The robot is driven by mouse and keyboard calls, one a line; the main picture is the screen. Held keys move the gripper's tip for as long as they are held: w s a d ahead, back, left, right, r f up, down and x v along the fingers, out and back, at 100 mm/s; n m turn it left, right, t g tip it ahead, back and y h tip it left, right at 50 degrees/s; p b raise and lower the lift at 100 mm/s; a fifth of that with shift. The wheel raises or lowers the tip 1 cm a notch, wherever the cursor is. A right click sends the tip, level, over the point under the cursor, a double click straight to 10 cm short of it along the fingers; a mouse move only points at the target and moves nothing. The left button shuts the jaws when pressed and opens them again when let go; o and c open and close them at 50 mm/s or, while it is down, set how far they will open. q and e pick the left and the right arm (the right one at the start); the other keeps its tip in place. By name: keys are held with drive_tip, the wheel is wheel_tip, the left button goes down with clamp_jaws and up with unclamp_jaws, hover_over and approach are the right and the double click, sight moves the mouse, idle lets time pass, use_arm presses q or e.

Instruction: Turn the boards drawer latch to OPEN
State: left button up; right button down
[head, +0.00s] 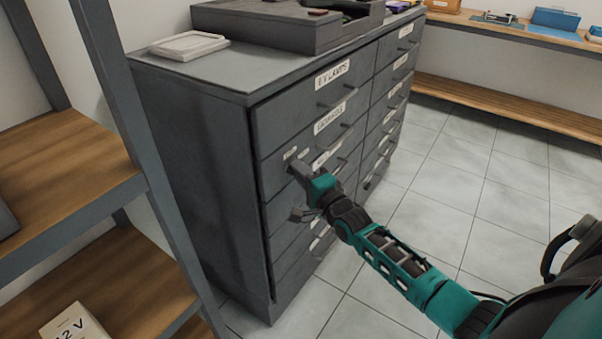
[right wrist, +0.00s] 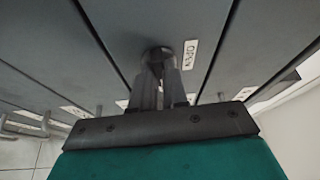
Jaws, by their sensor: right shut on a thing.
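The grey drawer cabinet (head: 195,150) stands on the floor in the head view. My right gripper (head: 298,172) reaches its front at the left end of the third drawer down in the near column. In the right wrist view, my right gripper's fingers (right wrist: 159,78) are shut on the dark round latch (right wrist: 157,53). A white label reading OPEN (right wrist: 190,54) sits on the drawer front beside the latch. The fingers hide much of the latch, so its exact angle is unclear. In the head view my wrist partly covers that drawer's label. My left gripper is out of view.
Bar handles stick out from the drawer fronts, such as the top drawer handle (head: 338,98). A dark tray (head: 290,28) and a pale flat dish (head: 188,45) sit on the cabinet. A shelf unit (head: 130,120) stands close on the left. The tiled floor (head: 440,190) at right is clear.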

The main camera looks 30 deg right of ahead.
use_arm(q)
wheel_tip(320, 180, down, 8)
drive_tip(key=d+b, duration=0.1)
drive_tip(key=b, duration=0.9)
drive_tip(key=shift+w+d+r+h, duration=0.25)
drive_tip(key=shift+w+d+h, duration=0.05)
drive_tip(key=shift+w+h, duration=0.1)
use_arm(e)
drive_tip(key=n+y, duration=0.2)
drive_tip(key=n, duration=0.5)
drive_tip(key=n+t+y, duration=0.1)
drive_tip(key=n+y, duration=0.2)
drive_tip(key=n, duration=0.4)
drive_tip(key=d+f+n+t+y, duration=0.1)
drive_tip(key=n+y, duration=0.2)
drive_tip(key=n, duration=0.4)
drive_tip(key=shift+w, duration=0.2)
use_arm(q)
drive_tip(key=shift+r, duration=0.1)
use_arm(e)
drive_tip(key=shift+r+n+y, duration=0.1)
drive_tip(key=shift+n+y, duration=0.3)
drive_tip(key=shift+n, duration=0.1)
drive_tip(key=c, duration=1.1)
unclamp_jaws()
drive_tip(key=shift+c, duration=0.2)
